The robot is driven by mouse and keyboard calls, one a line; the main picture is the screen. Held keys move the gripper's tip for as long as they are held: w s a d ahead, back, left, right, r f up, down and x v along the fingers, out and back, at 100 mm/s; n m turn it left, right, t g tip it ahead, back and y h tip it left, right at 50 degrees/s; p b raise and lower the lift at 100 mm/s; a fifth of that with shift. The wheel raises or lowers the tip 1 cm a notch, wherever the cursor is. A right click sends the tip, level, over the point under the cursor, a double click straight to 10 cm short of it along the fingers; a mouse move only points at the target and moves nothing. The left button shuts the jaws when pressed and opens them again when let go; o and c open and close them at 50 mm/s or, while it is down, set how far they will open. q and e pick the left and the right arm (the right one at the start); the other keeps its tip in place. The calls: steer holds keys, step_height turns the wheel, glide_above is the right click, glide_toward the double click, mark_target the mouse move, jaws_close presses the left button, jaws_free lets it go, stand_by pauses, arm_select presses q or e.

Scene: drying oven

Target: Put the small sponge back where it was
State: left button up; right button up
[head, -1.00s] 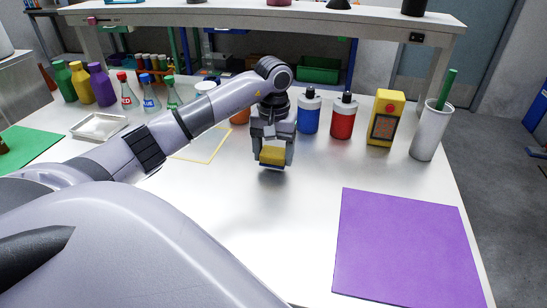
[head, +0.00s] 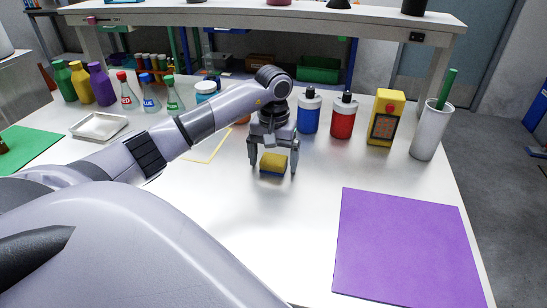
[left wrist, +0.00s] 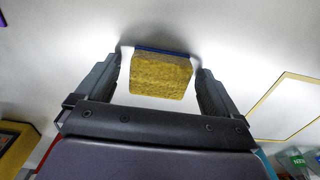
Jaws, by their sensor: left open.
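The small sponge (head: 273,163) is yellow with a dark blue underside. It rests on the white table in the middle of the head view. My left gripper (head: 273,169) is open around it, one finger on each side with a gap to the sponge. In the left wrist view the sponge (left wrist: 147,75) sits between the spread fingers of my left gripper (left wrist: 160,70). A thin yellow outline (head: 222,150) marks an empty patch of table left of the gripper, partly hidden by my arm. It also shows at the right of the left wrist view (left wrist: 249,110). My right gripper is not seen.
Blue (head: 308,115) and red (head: 343,118) bottles, a yellow box (head: 385,118) and a white cup (head: 431,132) stand behind and right. A purple mat (head: 405,248) lies front right. Flasks (head: 151,95) and a white tray (head: 99,125) stand left. Table in front of the sponge is clear.

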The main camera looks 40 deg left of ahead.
mark_target(273, 158)
arm_select(q)
step_height(273, 158, up, 12)
steer(key=shift+p, duration=0.45)
stand_by(0.4)
